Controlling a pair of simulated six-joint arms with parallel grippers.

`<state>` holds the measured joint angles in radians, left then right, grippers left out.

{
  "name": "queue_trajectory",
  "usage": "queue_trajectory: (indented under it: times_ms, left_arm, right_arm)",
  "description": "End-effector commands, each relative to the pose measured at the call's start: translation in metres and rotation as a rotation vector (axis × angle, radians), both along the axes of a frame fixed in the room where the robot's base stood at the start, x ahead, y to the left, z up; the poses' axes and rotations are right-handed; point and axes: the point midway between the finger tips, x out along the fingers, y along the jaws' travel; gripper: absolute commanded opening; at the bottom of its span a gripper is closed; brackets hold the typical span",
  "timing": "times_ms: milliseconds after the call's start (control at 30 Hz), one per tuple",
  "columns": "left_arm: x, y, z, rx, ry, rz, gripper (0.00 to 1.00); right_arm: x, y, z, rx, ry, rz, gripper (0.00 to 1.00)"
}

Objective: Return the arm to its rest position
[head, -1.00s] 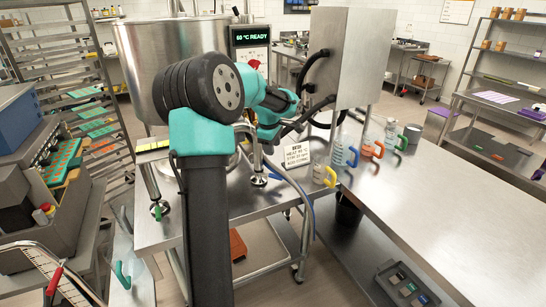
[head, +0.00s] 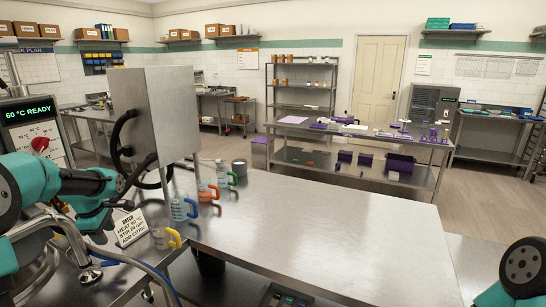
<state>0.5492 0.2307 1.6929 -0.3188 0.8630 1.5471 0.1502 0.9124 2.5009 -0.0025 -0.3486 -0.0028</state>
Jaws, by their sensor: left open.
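My left arm, teal and black, comes in from the left edge in the head view. Its gripper (head: 132,190) is open, with dark fingers in front of the grey metal box (head: 155,110). Nothing shows between the fingers. Part of my right arm shows at the bottom right corner; its gripper is out of view.
Jugs with yellow (head: 163,238), blue (head: 182,209), orange (head: 208,191) and green (head: 223,175) handles stand near the box. A printed sign (head: 130,227) is left of them. The steel table (head: 320,225) is clear to the right. A display panel (head: 30,115) reads 60 °C READY.

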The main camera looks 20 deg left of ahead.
Motion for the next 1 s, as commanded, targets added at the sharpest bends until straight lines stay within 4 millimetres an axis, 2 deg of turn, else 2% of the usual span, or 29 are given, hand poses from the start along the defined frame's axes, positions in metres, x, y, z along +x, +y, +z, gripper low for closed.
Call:
queue_trajectory:
  times_ms: [33,100,167,300,433,533,667,767,900,1000]
  left_arm:
    - [0.010,-0.014,-0.021,-0.012,0.005,-0.062,0.45]
    - [0.023,-0.035,-0.050,-0.025,0.001,-0.163,0.45]
    - [0.033,-0.056,-0.077,-0.038,-0.004,-0.258,0.45]
    - [0.050,-0.111,-0.139,-0.061,-0.024,-0.481,0.45]
    - [0.055,-0.166,-0.193,-0.079,-0.047,-0.684,0.45]
    - [0.050,-0.210,-0.233,-0.091,-0.066,-0.842,0.45]
    - [0.034,-0.270,-0.280,-0.101,-0.094,-1.050,0.45]
    - [0.012,-0.314,-0.313,-0.102,-0.115,-1.213,0.45]
    - [-0.032,-0.373,-0.352,-0.095,-0.142,-1.453,0.45]
    - [-0.065,-0.405,-0.370,-0.081,-0.157,-1.611,0.45]
  right_arm:
    - [0.000,0.000,0.000,0.000,0.000,0.000,0.43]
    - [0.000,0.000,0.000,0.000,0.000,0.000,0.43]
    - [0.000,0.000,0.000,0.000,0.000,0.000,0.43]
    - [0.000,0.000,0.000,0.000,0.000,0.000,0.43]
    - [0.000,0.000,0.000,0.000,0.000,0.000,0.43]
    - [0.000,0.000,0.000,0.000,0.000,0.000,0.43]
    - [0.000,0.000,0.000,0.000,0.000,0.000,0.43]
    - [0.000,0.000,0.000,0.000,0.000,0.000,0.43]
    - [0.000,0.000,0.000,0.000,0.000,0.000,0.43]
    - [0.000,0.000,0.000,0.000,0.000,0.000,0.43]
